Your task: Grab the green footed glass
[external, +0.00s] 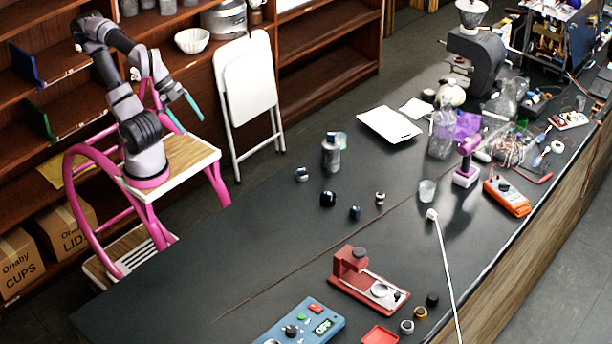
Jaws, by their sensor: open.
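A small pale-green, see-through vessel (341,138) stands on the dark counter, partly hidden behind a grey metal canister (331,158). It may be the green footed glass, but its foot is not visible. A clear, colourless tumbler (427,190) stands farther right. My gripper (192,125) has teal fingers, spread open and empty. It is in the air at the left, beyond the counter's far edge and well left of the green vessel.
Several small dark and metal pieces (328,199) lie in front of the canister. A white tray (390,125) lies behind to the right. A red stand (358,275) and a blue meter box (307,322) are near the front. A white folding chair (248,85) stands beyond the counter. The counter's left part is clear.

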